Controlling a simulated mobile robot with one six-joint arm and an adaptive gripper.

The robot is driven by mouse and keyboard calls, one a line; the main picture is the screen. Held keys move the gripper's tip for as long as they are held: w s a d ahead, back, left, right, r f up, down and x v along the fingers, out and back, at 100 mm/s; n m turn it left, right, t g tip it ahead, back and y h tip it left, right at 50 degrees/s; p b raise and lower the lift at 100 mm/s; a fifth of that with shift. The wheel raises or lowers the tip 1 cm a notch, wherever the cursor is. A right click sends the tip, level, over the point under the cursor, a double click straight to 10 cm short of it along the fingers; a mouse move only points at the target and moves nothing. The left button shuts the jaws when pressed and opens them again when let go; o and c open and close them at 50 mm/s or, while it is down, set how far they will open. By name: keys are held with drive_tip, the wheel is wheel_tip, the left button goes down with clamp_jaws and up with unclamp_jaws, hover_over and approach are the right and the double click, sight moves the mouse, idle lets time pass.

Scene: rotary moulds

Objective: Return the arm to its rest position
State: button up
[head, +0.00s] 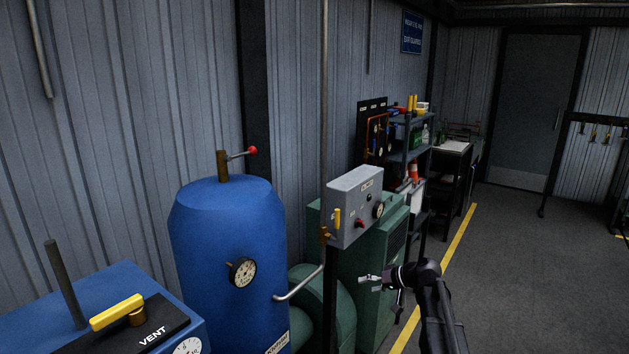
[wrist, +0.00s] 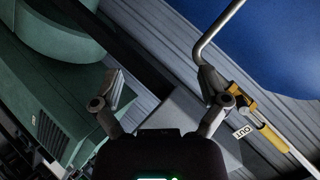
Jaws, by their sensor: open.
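My gripper (head: 371,279) is at the end of my dark arm (head: 438,310), low in the middle right of the head view. It points left, in front of the green machine. In the wrist view my gripper (wrist: 160,100) shows two fingers spread apart with nothing between them. A grey control box (head: 354,207) with a yellow handle, a red knob and a gauge stands above and left of the gripper in the head view. The gripper appears apart from it.
A blue tank (head: 230,260) with a gauge and red-tipped lever stands left. A blue unit marked VENT (head: 152,335) with a yellow lever (head: 118,312) is at lower left. A green machine (head: 385,255) stands behind the gripper. The floor (head: 530,260) is open at right.

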drive_tip(key=s+f+g+h, duration=0.2)
drive_tip(key=s+f+h, duration=0.2)
drive_tip(key=s, duration=0.8)
drive_tip(key=s+f+m+g+h, duration=0.1)
drive_tip(key=s+f+g+h, duration=0.2)
drive_tip(key=s, duration=1)
drive_tip(key=f+h, duration=0.1)
drive_tip(key=h, duration=0.2)
drive_tip(key=shift+s+d+f+m+h, duration=0.3)
drive_tip(key=shift+c, duration=0.2)
idle(0.9)
